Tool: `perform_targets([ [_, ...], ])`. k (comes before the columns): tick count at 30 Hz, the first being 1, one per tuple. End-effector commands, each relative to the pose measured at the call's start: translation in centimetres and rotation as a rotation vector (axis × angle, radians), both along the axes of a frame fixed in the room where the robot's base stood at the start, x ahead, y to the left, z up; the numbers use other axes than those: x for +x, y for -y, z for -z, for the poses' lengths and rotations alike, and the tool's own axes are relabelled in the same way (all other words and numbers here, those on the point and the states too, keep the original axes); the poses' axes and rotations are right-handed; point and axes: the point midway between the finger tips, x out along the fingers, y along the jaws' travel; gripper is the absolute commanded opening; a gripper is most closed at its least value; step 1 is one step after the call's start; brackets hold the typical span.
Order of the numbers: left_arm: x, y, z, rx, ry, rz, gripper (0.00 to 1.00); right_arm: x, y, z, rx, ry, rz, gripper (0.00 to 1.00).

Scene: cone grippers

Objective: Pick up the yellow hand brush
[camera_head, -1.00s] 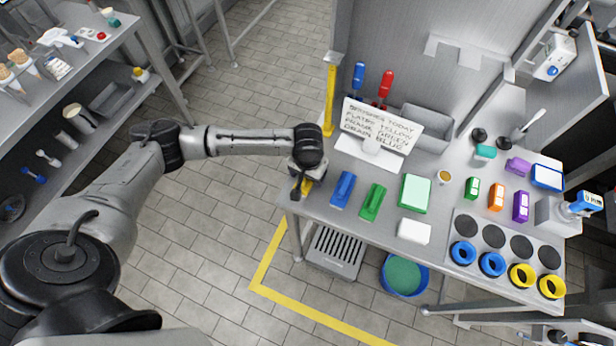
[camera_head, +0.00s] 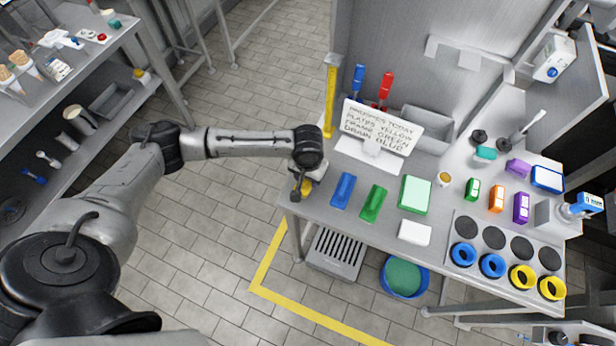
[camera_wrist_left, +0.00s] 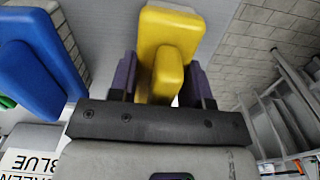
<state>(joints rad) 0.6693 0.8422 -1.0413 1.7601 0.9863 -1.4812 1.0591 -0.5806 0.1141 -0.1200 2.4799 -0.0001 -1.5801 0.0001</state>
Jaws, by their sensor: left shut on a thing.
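The yellow hand brush (camera_head: 306,186) is at the left front corner of the steel table, mostly hidden by my left gripper in the head view. My left gripper (camera_head: 303,187) comes down over it from above. In the left wrist view the yellow hand brush (camera_wrist_left: 170,32) stands between the two dark fingers of my left gripper (camera_wrist_left: 163,78), which are shut on its raised grip. I cannot tell whether the brush touches the tabletop. My right gripper is out of view.
A blue brush (camera_head: 343,190) lies just right of the yellow one, with a green brush (camera_head: 374,203) beyond it. A handwritten sign (camera_head: 382,128) stands behind them. A yellow post (camera_head: 330,95) rises at the table's left edge. Open floor lies left of the table.

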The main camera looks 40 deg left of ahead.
Motion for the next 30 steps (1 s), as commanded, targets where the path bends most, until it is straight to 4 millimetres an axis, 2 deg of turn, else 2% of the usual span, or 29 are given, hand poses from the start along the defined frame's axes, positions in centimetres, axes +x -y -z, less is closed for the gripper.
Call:
perform_targets([
  [7, 0.0, 0.0, -1.4, -0.001, 0.001, 0.000, 0.20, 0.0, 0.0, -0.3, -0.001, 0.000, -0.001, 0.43],
  [13, 0.1, 0.0, -4.3, -0.001, 0.002, 0.000, 0.20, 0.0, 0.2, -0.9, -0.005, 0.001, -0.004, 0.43],
  [24, 2.8, 6.7, -8.4, -0.005, 0.002, 0.001, 0.20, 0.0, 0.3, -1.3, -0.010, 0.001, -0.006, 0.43],
  [30, 3.8, 9.2, -10.0, -0.003, 0.001, 0.000, 0.20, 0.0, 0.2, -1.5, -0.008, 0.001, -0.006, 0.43],
])
